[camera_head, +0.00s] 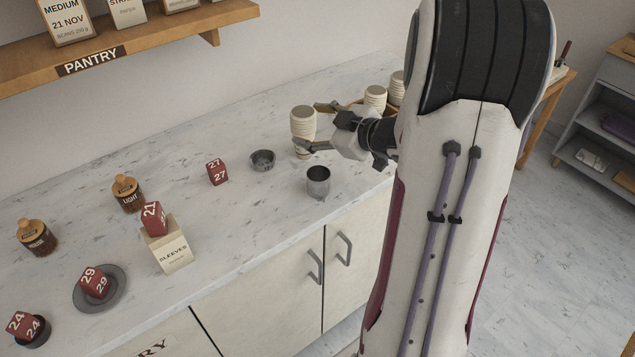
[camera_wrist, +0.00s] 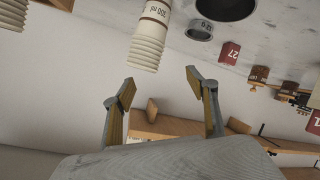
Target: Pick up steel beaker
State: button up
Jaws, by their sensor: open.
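The steel beaker (camera_head: 318,183) stands upright on the marble counter, near its front edge, in the head view. In the wrist view a dark round opening (camera_wrist: 226,6) at the top edge looks like the beaker, cut off by the frame. My gripper (camera_head: 309,126) is open and empty, above and behind the beaker, beside a stack of ribbed paper cups (camera_head: 303,122). The wrist view shows both fingers apart, with nothing between the tips (camera_wrist: 160,78). The cup stack (camera_wrist: 150,36) lies just ahead of them there; I cannot tell whether they touch.
A small grey bowl (camera_head: 263,160) and a red block marked 27 (camera_head: 217,172) stand left of the beaker. More cup stacks (camera_head: 375,97) are behind my gripper. Jars, a sleeves box (camera_head: 168,249) and a dark plate (camera_head: 79,300) stand farther left.

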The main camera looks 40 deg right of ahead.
aim_at(329, 178)
jog(key=s+f+m+y, duration=0.1)
jog(key=s+f, duration=0.2)
jog(key=s, duration=0.1)
jog(key=s+f+m+y, duration=0.1)
jog(key=s+f+y, duration=0.1)
jog(key=s+f, duration=0.1)
jog(key=s+f+t+y, duration=0.1)
jog(key=s+f, duration=0.2)
jog(key=s, duration=0.2)
jog(key=shift+s+d+f+m, duration=0.15)
jog(key=shift+s+d+m, duration=0.1)
jog(key=shift+m, duration=0.15)
jog(key=shift+w+y, duration=0.1)
jog(key=shift+y, duration=0.2)
jog(key=shift+x, duration=1.3)
jog(key=shift+w, duration=0.1)
jog(key=shift+x, duration=2.5)
jog(key=shift+r, duration=0.2)
jog(key=c, duration=1.2)
